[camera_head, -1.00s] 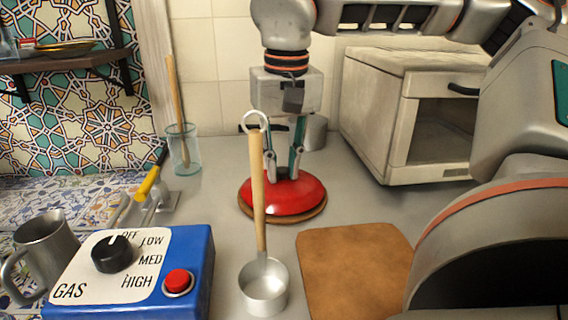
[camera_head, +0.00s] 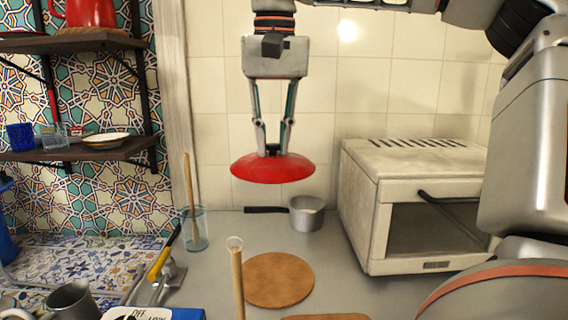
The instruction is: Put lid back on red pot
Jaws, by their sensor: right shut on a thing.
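My right gripper (camera_head: 273,152) is shut on the red lid (camera_head: 272,170), holding it level in the air above the counter. Below the lid lies a round brown board (camera_head: 277,280), bare on top. A red pot (camera_head: 92,13) stands on the upper shelf at the top left, and only its lower part shows at the picture's top edge. The lid is well to the right of the pot and lower than it. My left gripper is not in view.
Shelves (camera_head: 70,44) hang on the tiled wall at left; the lower one holds a plate and cups. A toaster oven (camera_head: 415,205) stands at right. A small saucepan (camera_head: 306,213), a glass with a wooden stick (camera_head: 195,230) and a ladle handle (camera_head: 237,285) are on the counter.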

